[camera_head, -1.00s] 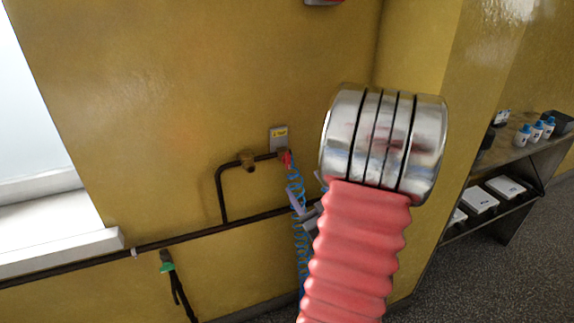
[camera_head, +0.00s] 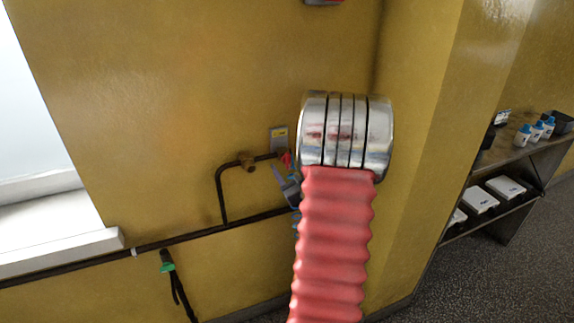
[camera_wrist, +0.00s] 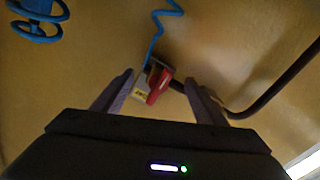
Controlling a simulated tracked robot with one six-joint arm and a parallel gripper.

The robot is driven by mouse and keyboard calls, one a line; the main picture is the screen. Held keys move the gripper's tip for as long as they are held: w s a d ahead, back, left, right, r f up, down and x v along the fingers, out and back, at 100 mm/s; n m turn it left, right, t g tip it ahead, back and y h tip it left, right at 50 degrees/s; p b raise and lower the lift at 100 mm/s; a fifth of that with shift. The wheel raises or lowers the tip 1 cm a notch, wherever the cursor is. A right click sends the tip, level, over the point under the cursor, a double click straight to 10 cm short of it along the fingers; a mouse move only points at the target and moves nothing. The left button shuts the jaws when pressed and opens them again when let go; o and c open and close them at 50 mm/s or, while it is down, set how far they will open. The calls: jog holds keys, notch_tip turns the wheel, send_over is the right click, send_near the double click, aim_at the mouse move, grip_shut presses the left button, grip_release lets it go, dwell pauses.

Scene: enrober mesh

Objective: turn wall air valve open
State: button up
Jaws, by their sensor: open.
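The air valve's red handle (camera_head: 287,157) shows on the wall at the end of a dark pipe, just below a grey plate with a yellow label (camera_head: 280,137). In the wrist view the red handle (camera_wrist: 159,87) lies between the two spread fingers of my gripper (camera_wrist: 159,77), beside the yellow label (camera_wrist: 141,93). The gripper is open. No finger contact with the handle is visible. In the head view my gripper (camera_head: 283,178) is just below the valve, partly hidden behind my arm. The valve body is mostly hidden.
A dark pipe (camera_head: 218,195) with a brass fitting (camera_head: 246,161) runs left of the valve. A coiled blue hose (camera_wrist: 40,20) hangs nearby. A green-collared fitting (camera_head: 166,267) hangs lower left. A shelf (camera_head: 500,158) with bottles stands at right.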

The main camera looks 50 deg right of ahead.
jog(key=shift+w+d, duration=0.1)
jog(key=shift+w, duration=0.1)
jog(key=shift+c, duration=0.6)
jog(key=c, duration=1.2)
jog(key=o, duration=1.3)
jog(key=shift+s, duration=0.15)
jog(key=v, duration=1.3)
jog(key=shift+s+a+f, duration=0.1)
jog(key=shift+s+a, duration=0.1)
